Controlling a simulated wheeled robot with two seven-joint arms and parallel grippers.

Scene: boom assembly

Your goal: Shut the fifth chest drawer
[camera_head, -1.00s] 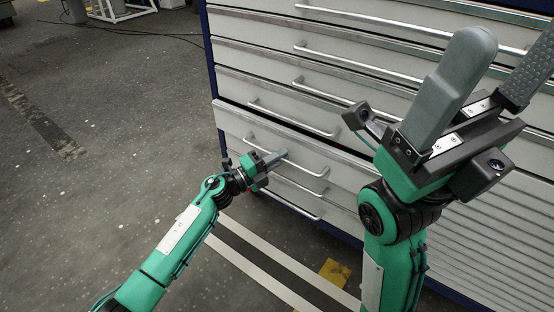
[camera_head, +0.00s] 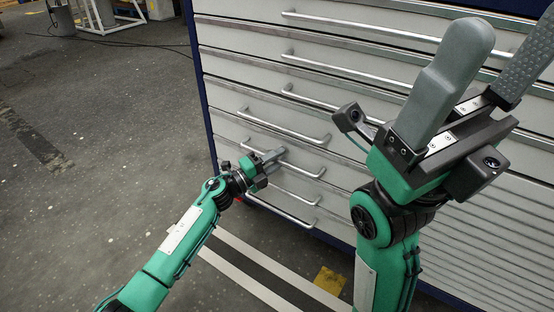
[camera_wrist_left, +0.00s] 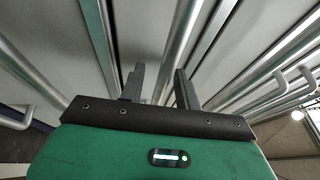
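The drawer chest (camera_head: 222,62) has pale grey fronts, long bar handles and a blue frame. The fifth drawer (camera_head: 338,172) is low on the chest, and its front looks about flush with its neighbours. My left gripper (camera_head: 280,154) is at this drawer's bar handle (camera_head: 304,170). In the left wrist view its two fingers (camera_wrist_left: 159,82) stand apart, with a bar showing between them; I cannot tell whether they touch it. My right gripper (camera_head: 508,62) is raised close to the head camera, in front of the chest, its fingers wide apart and empty.
Other bar handles (camera_head: 284,125) jut out above and below my left gripper. Grey floor (camera_head: 100,180) is open to the left. White floor stripes (camera_head: 270,268) and a yellow patch (camera_head: 330,281) lie in front of the chest. A white stand (camera_head: 105,14) is far off.

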